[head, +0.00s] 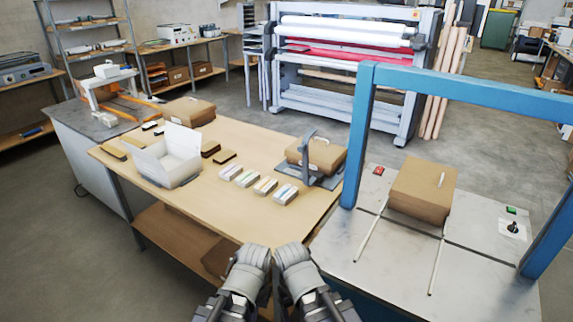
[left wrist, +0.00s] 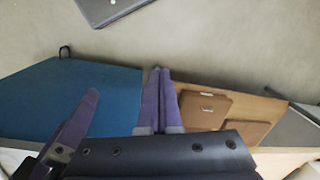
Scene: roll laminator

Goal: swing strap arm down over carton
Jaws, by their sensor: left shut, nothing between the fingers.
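A brown carton (head: 322,155) sits on a grey plate (head: 330,180) at the right end of the wooden table. A grey upright arm (head: 308,158) stands at this carton's near left side, raised. A second brown carton (head: 423,188) lies on the grey machine top under a blue arch (head: 361,135). I cannot tell for sure which upright is the strap arm. My left gripper (head: 256,250) and right gripper (head: 290,249) are side by side at the table's near edge, apart from both cartons. The left fingers (left wrist: 158,95) are together and empty in the left wrist view. The right fingertips are unclear.
A white open box (head: 168,160) and several small labelled packs (head: 263,186) lie on the wooden table (head: 225,215). Another carton (head: 188,111) is at its far end. White rods (head: 369,233) cross the machine top (head: 400,265). The laminator (head: 345,75) stands behind.

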